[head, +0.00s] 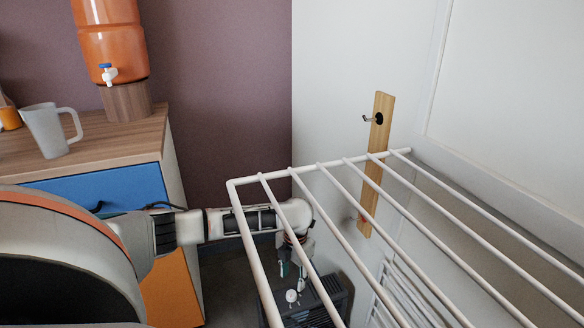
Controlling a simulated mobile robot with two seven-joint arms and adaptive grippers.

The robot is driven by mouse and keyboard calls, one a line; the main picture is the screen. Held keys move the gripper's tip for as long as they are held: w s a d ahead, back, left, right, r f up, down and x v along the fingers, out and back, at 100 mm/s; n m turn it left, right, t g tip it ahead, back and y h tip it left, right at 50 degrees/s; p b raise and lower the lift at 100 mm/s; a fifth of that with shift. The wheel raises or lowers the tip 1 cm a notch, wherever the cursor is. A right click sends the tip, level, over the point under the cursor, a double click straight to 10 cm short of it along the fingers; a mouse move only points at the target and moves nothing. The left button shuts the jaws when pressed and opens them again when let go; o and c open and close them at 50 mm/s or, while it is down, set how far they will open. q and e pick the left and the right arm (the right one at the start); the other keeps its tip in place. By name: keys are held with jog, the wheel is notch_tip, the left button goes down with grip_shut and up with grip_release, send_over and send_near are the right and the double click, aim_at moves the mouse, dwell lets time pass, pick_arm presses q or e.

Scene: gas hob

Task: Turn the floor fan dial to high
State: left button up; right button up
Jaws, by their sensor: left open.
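The floor fan (328,305) is a dark grey box with a slatted grille, low down at the bottom middle of the head view. A small pale round knob, which looks like its dial (291,296), shows on its top. My left gripper (293,277) points down just above the knob and is open. I cannot tell whether its fingers touch the knob. White rack bars cross in front of the fan and arm and hide parts of them. The dial's setting is too small to read. My right gripper is not in view.
A white drying rack (330,164) spreads across the middle and right, between the camera and the fan. A wooden-topped cabinet (110,140) at left carries a grey mug (47,130) and an orange water dispenser (112,45). A wooden hook board (380,110) hangs on the white wall.

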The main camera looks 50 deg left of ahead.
pick_arm(q)
notch_tip(320, 180, up, 4)
jog(key=shift+d+f, duration=0.1)
dwell(0.6)
